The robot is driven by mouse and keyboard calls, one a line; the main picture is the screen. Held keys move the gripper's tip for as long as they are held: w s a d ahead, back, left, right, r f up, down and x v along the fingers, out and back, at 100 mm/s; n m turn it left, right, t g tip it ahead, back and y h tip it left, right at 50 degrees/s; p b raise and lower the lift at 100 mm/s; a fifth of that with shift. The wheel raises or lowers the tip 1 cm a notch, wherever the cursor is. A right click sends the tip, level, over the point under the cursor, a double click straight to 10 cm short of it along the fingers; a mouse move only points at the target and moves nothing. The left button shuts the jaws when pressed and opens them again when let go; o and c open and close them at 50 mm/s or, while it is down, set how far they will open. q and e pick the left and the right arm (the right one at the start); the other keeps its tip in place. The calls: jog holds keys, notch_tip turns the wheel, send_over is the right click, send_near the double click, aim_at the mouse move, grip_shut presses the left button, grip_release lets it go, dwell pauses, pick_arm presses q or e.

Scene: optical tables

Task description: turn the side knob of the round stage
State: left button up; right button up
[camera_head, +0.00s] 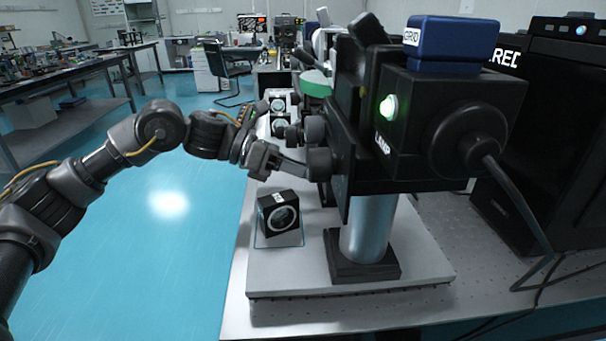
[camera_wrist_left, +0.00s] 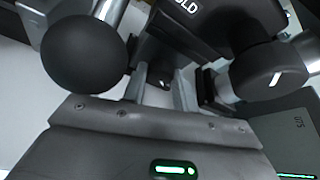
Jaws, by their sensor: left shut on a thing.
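My left gripper (camera_head: 296,166) reaches in from the left to the side of the black microscope-like instrument (camera_head: 345,140). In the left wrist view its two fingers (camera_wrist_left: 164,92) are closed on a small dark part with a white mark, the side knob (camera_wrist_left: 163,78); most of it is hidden. A round dark knob (camera_head: 320,161) stands close by the fingertips in the head view. The left wrist view also shows a smooth black round knob (camera_wrist_left: 83,54) left of the fingers and a white-marked black knob (camera_wrist_left: 268,71) to their right. The round stage itself cannot be made out clearly.
A black lamp housing (camera_head: 430,115) with a green light and a blue box (camera_head: 442,40) on top stands right of the gripper. A small black square mount (camera_head: 279,213) stands on the white base plate (camera_head: 300,275) below the gripper. Open blue floor lies left.

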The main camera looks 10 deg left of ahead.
dwell(0.3)
pick_arm(q)
jog(key=o, duration=0.7)
pick_arm(e)
jog(key=shift+r, duration=0.1)
pick_arm(q)
jog(key=shift+a+r, duration=0.1)
jog(key=shift+a, duration=0.05)
jog(key=v, duration=0.9)
jog(key=shift+a, duration=0.25)
jog(key=shift+a+r, duration=0.3)
jog(key=shift+a, duration=0.2)
pick_arm(e)
jog(key=shift+s+r, duration=0.1)
jog(key=shift+r, duration=0.1)
